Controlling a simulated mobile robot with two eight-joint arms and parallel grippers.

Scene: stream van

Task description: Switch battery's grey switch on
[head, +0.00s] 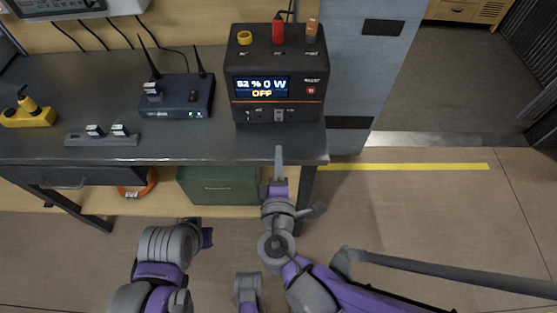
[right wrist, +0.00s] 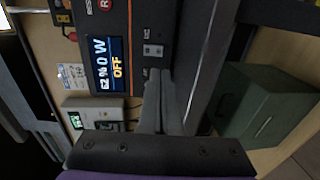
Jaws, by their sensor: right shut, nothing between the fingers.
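The black battery box (head: 278,98) stands at the right end of the workbench, its screen reading 62 % 0 W and OFF. It also fills the upper part of the right wrist view (right wrist: 140,15). Its grey switch (head: 279,115) is low on the front face, and shows closer in the right wrist view (right wrist: 153,50). My right gripper (head: 279,152) is shut and empty, its fingers pointing at the battery front just below the switch. In the right wrist view the fingertips (right wrist: 160,74) look close to the switch; contact cannot be told. My left gripper (head: 206,238) is low, before the bench, its fingers unclear.
A dark router (head: 178,97) with antennas stands left of the battery. A grey strip with two switches (head: 102,140) and a yellow device (head: 28,112) are farther left. A green box (head: 220,188) sits on the shelf below. The bench's front edge (head: 230,155) is close to my right gripper.

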